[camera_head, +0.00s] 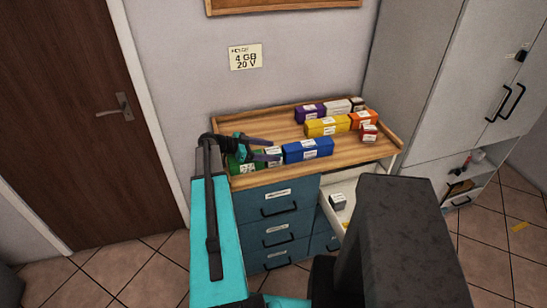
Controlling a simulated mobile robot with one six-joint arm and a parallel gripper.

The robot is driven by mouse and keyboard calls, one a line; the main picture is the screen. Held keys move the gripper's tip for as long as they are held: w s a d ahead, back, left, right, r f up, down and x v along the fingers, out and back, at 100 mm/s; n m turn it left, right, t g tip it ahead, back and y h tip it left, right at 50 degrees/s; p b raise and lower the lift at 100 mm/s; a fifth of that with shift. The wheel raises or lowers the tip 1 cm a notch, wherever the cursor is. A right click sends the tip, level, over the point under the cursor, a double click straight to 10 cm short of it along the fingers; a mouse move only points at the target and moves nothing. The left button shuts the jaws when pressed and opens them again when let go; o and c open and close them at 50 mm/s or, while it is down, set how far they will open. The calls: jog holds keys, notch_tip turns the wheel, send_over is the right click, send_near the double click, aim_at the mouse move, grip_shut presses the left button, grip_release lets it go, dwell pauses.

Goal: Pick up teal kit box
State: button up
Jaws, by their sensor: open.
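My gripper (274,150) is open over the left part of the wooden tray top, its two dark fingers pointing right. No box stands out clearly as the teal kit box. A small box with a white label (273,161) lies just below the fingertips, between the green box (245,168) and the blue box (307,150); its colour is hard to tell. The teal patch near the gripper seems to be part of my arm. The fingers and wrist partly hide the green box and the small box. I cannot tell whether the fingers touch anything.
A yellow box (328,127), purple box (310,112), orange box (362,120) and several others stand behind on the rimmed wooden top (285,125). An open drawer (346,188) at the right holds a small grey box (338,201). The wooden top's back left is clear.

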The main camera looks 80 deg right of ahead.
aim_at(269, 151)
jog(key=c, duration=1.2)
jog(key=shift+r, duration=0.2)
notch_tip(269, 151, up, 10)
jog(key=b, duration=0.4)
jog(key=shift+f, duration=0.2)
